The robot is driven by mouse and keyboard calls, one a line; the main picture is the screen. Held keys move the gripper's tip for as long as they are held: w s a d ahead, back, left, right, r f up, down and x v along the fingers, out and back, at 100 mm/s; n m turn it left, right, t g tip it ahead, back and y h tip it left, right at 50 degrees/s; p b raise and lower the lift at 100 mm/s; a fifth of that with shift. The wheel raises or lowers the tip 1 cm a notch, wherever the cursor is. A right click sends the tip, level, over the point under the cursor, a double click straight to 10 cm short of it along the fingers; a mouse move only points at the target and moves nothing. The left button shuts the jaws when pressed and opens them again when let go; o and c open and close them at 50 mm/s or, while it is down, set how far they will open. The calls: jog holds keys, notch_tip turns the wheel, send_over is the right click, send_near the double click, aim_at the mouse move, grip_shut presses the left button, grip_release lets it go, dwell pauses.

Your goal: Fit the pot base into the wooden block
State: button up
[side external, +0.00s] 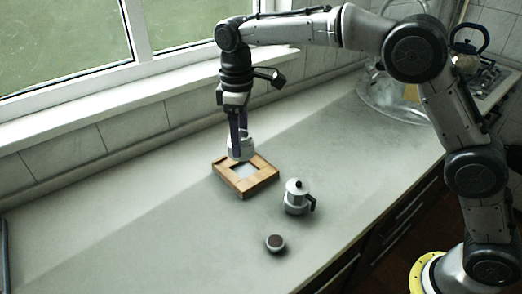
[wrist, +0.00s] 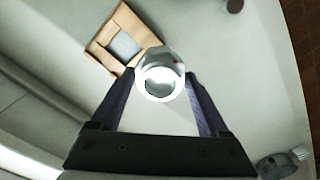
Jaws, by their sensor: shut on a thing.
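The pot base (side external: 241,149) is a small pale metal piece, held upright between the fingers of my gripper (side external: 238,133). In the wrist view the pot base (wrist: 160,77) shows as a bright ring with a dark round opening, between the two dark fingers of my gripper (wrist: 162,85). The wooden block (side external: 232,185) is a square brown frame with a pale recess, lying on the counter. The pot base is at the block's back edge in the side view; whether it touches cannot be told. In the wrist view the wooden block (wrist: 98,47) is beyond the base, up and left.
A moka pot (side external: 296,197) with a black handle stands right of the block. A small round cup with dark contents (side external: 275,242) is nearer the front edge. The counter (side external: 130,235) is clear to the left. The window wall runs behind.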

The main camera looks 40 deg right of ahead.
jog(key=shift+m, duration=0.7)
jog(key=shift+w+d+f, duration=0.85)
jog(key=shift+w+f, duration=0.3)
jog(key=shift+f, duration=0.8)
jog(key=shift+w+d+f, duration=0.85)
jog(key=shift+w+f, duration=0.25)
jog(key=shift+f, duration=0.9)
jog(key=shift+w+d+f, duration=0.85)
jog(key=shift+w+f, duration=0.3)
jog(key=shift+f, duration=0.8)
jog(key=shift+f, duration=1.05)
jog(key=o, duration=1.6)
